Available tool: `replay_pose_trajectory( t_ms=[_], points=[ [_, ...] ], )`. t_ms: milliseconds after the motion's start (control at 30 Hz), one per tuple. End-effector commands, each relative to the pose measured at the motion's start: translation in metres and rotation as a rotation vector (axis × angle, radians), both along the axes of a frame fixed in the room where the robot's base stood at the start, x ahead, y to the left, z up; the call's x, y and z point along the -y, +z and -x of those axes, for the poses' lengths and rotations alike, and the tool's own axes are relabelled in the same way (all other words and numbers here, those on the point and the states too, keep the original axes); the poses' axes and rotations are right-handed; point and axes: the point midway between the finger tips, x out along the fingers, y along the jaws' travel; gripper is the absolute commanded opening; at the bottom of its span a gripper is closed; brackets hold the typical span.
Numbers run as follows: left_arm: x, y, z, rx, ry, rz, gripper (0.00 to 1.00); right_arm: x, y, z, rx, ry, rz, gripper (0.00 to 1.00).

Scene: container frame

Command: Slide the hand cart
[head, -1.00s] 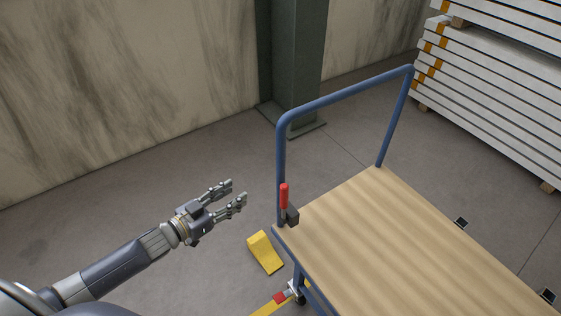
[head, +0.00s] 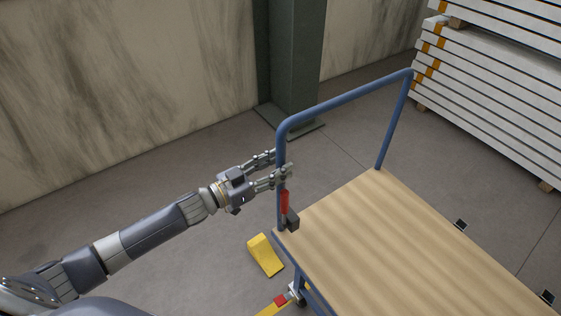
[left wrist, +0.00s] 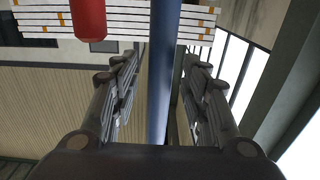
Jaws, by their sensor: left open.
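The hand cart has a flat wooden deck (head: 400,240) and a blue tube handle (head: 345,98) standing at its far end. A red lever (head: 285,203) on a dark block sits at the foot of the near handle post. My left gripper (head: 284,163) is open at that near post, above the red lever. In the left wrist view the blue post (left wrist: 162,75) stands between the two open fingers (left wrist: 160,85), with gaps showing on both sides. The red lever (left wrist: 89,18) shows at the upper left there. My right gripper is not in view.
A yellow wedge (head: 265,255) lies on the floor left of the cart. A dark green column (head: 296,60) stands behind the handle against the stained wall (head: 120,80). Stacked white panels (head: 490,95) are at the upper right.

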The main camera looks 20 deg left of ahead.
Motion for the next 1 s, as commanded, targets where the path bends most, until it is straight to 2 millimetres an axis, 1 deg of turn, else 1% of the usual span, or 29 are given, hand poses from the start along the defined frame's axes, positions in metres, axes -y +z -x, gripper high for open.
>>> replay_pose_trajectory(
  t_ms=[33,200,467,500,667,867,1000],
  points=[
    [0.003,0.001,-0.005,0.002,0.001,0.001,0.42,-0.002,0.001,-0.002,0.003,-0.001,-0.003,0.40],
    [0.009,0.000,-0.012,0.001,0.000,-0.001,0.42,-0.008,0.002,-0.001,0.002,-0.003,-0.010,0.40],
    [0.010,0.000,-0.013,0.000,0.000,-0.001,0.42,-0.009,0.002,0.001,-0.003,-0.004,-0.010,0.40],
    [0.010,0.000,-0.013,0.000,0.000,-0.001,0.37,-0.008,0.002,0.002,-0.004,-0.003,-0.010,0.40],
    [0.010,0.000,-0.012,-0.001,0.000,-0.001,0.01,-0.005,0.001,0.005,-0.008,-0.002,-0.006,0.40],
    [0.010,0.000,-0.012,-0.001,0.000,-0.001,0.00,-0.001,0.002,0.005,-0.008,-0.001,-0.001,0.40],
    [0.020,0.001,-0.004,-0.003,-0.003,0.004,0.00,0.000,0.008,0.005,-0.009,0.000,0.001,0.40]
  ],
)
